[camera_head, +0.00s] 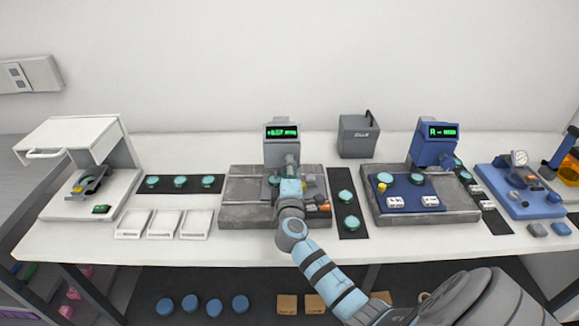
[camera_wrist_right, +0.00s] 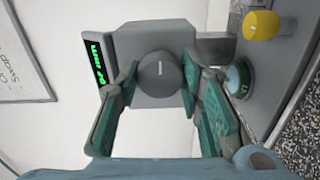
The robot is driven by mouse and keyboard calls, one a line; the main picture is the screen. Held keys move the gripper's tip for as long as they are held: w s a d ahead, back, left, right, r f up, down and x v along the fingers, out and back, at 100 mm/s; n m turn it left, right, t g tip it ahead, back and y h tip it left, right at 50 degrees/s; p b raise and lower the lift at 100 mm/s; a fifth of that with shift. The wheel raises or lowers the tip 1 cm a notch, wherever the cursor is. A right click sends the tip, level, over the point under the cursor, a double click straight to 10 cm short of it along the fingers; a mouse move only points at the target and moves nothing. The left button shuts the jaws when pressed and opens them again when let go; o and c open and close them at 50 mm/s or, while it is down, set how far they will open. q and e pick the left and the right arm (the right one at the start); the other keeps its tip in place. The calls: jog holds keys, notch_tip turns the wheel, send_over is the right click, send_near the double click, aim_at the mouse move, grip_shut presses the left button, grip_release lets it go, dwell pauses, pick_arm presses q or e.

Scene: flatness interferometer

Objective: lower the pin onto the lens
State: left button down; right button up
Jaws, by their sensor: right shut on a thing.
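My right gripper (camera_head: 289,168) is at the middle grey gauge (camera_head: 282,142), which has a green-lit display. In the right wrist view my right gripper (camera_wrist_right: 163,92) has its teal-padded fingers on either side of a round dark grey knob (camera_wrist_right: 160,77) on the gauge, shut on it. A lens (camera_wrist_right: 237,78), a teal disc with a dark rim, sits on the grey stage to the right of the knob. A yellow knob (camera_wrist_right: 262,25) stands by it. I cannot make out the pin's tip or whether it touches the lens. My left gripper is not in view.
A blue gauge (camera_head: 436,146) stands to the right on its own grey slab. Several teal lenses lie on dark strips (camera_head: 181,187) beside the stations. White trays (camera_head: 163,224) lie at front left, a grey bin (camera_head: 359,137) behind. My right arm crosses the table's front edge.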

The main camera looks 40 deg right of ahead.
jog(key=shift+f+n+p, duration=0.15)
jog(key=shift+n+p, duration=0.3)
jog(key=shift+n, duration=1.15)
jog(key=o, duration=1.1)
jog(key=shift+a, duration=0.1)
jog(key=shift+c, duration=0.2)
jog(key=shift+o, duration=0.6)
jog(key=shift+s, duration=0.1)
jog(key=v, duration=1.2)
